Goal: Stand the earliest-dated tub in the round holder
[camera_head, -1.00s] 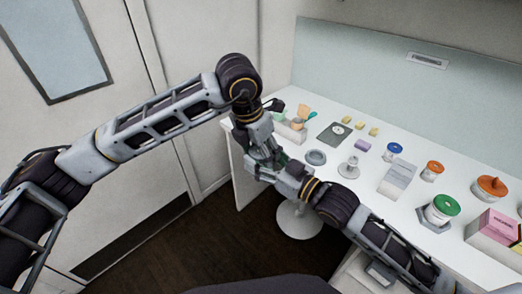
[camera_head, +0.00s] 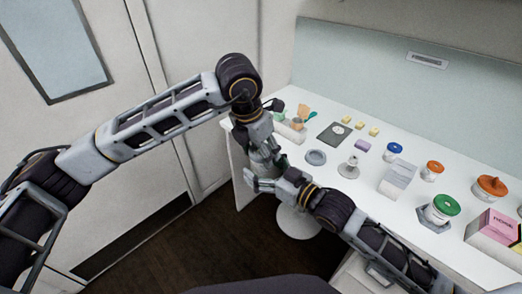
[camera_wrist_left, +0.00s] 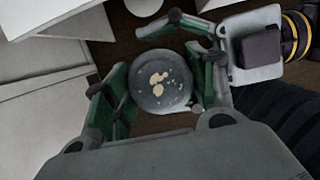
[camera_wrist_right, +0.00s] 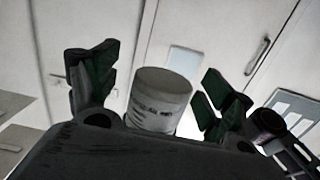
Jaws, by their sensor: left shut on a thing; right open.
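My left gripper (camera_head: 264,150) is shut on a tub, beyond the table's left front corner. In the left wrist view the tub (camera_wrist_left: 160,88) shows a round grey end with cream patches between my fingers. In the right wrist view the tub (camera_wrist_right: 158,100) shows a pale wall with dark print, too blurred to read. My right gripper (camera_head: 256,180) is open, its fingers apart on either side of the tub in its wrist view; contact cannot be told. A grey ring-shaped holder (camera_head: 316,157) lies empty on the table near its left end.
On the white table stand a blue-lidded tub (camera_head: 393,150), an orange-lidded tub (camera_head: 432,170), a green-lidded tub (camera_head: 443,207) and a pink box (camera_head: 496,226). A small pedestal (camera_head: 349,168) stands right of the ring. A stool (camera_head: 298,222) is below the table edge.

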